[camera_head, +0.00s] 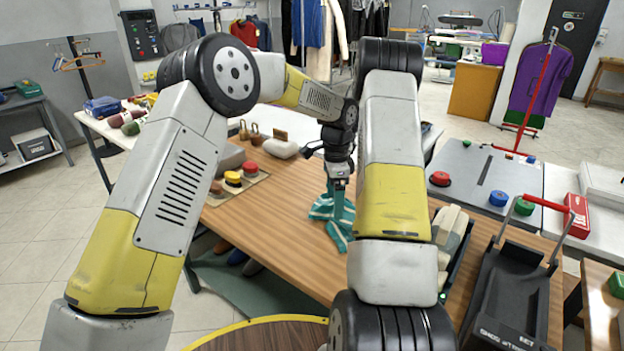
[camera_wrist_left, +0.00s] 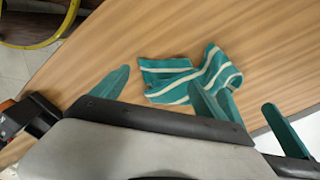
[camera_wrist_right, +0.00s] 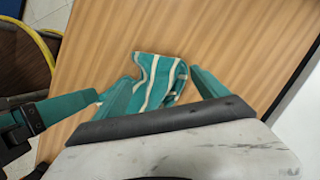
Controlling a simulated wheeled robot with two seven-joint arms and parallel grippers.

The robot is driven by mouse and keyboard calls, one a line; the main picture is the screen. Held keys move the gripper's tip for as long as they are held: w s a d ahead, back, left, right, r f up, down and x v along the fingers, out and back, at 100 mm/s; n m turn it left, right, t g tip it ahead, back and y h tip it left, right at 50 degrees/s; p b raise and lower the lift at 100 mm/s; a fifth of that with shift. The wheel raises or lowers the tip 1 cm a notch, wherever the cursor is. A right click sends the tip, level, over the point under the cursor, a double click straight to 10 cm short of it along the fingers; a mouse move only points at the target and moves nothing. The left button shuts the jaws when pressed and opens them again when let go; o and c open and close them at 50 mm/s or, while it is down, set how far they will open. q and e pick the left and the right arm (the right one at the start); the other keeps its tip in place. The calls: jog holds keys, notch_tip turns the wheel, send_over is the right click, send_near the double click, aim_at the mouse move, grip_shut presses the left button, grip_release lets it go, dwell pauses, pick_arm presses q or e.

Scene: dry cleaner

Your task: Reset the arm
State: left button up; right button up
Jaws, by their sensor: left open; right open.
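A teal cloth with white stripes (camera_head: 342,232) lies crumpled on the wooden table (camera_head: 290,240). My left gripper (camera_head: 337,197) is above the cloth, with its teal fingers pointing down. In the left wrist view its fingers (camera_wrist_left: 160,95) are apart, with the cloth (camera_wrist_left: 165,80) on the table beyond them. My right gripper is hidden behind my right arm in the head view. In the right wrist view its fingers (camera_wrist_right: 167,92) are apart, with the striped cloth (camera_wrist_right: 158,75) showing between them. I see nothing held. The two grippers are close together.
Red and yellow buttons (camera_head: 233,178) sit at the table's left. A black tray (camera_head: 515,295) and rolled pale cloths (camera_head: 452,232) are at the right. A grey counter (camera_head: 480,160) with coloured buttons stands beyond. The wood in front of the cloth is bare.

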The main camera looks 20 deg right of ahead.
pick_arm(q)
jog(key=shift+r, duration=0.1)
pick_arm(e)
jog(key=shift+r, duration=0.1)
